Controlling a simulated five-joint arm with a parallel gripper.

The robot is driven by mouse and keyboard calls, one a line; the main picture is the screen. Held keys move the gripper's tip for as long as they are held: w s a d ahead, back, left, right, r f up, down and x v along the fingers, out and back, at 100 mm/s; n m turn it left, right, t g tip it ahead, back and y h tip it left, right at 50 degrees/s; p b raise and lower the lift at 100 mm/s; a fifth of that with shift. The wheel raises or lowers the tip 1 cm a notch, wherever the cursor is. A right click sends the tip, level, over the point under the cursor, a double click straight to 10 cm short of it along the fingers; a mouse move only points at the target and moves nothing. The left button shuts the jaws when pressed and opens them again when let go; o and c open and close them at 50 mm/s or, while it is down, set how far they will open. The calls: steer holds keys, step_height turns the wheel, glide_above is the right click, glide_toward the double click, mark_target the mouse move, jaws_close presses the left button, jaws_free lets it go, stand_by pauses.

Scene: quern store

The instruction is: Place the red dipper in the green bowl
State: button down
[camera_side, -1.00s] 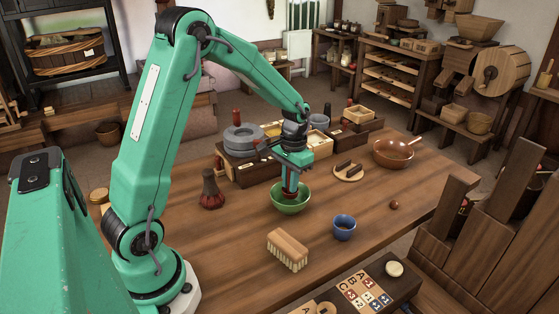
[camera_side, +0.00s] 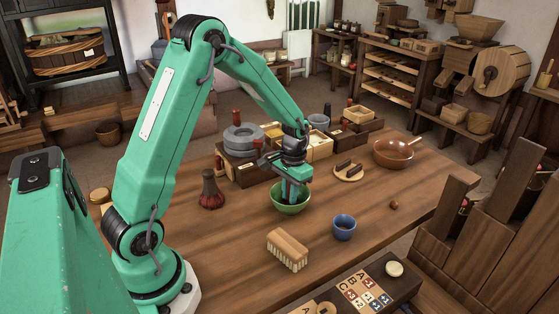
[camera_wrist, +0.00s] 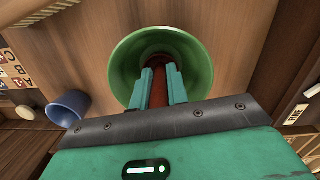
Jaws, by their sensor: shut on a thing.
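The green bowl (camera_side: 291,207) stands on the wooden table in the side view, and it also shows in the wrist view (camera_wrist: 199,53). My gripper (camera_side: 291,194) points down into the bowl. In the wrist view my gripper (camera_wrist: 159,85) is shut on the red dipper (camera_wrist: 159,88), which sits between its two green fingers. The dipper's lower part is inside the bowl's rim. I cannot tell whether it touches the bowl's bottom.
A blue cup (camera_side: 343,227) stands to the right of the bowl, and a brush (camera_side: 288,249) lies in front. A dark red whisk-like thing (camera_side: 211,190) is at left. Behind are a grey stone quern (camera_side: 243,140) and a copper pan (camera_side: 395,153).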

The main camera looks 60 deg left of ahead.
steer(key=c, duration=1.4)
jaws_free()
steer(key=shift+o, duration=0.2)
steer(key=shift+r, duration=0.1)
steer(key=r, duration=0.8)
steer(key=w+r, duration=0.1)
steer(key=r, duration=0.3)
steer(key=shift+s+r, duration=0.1)
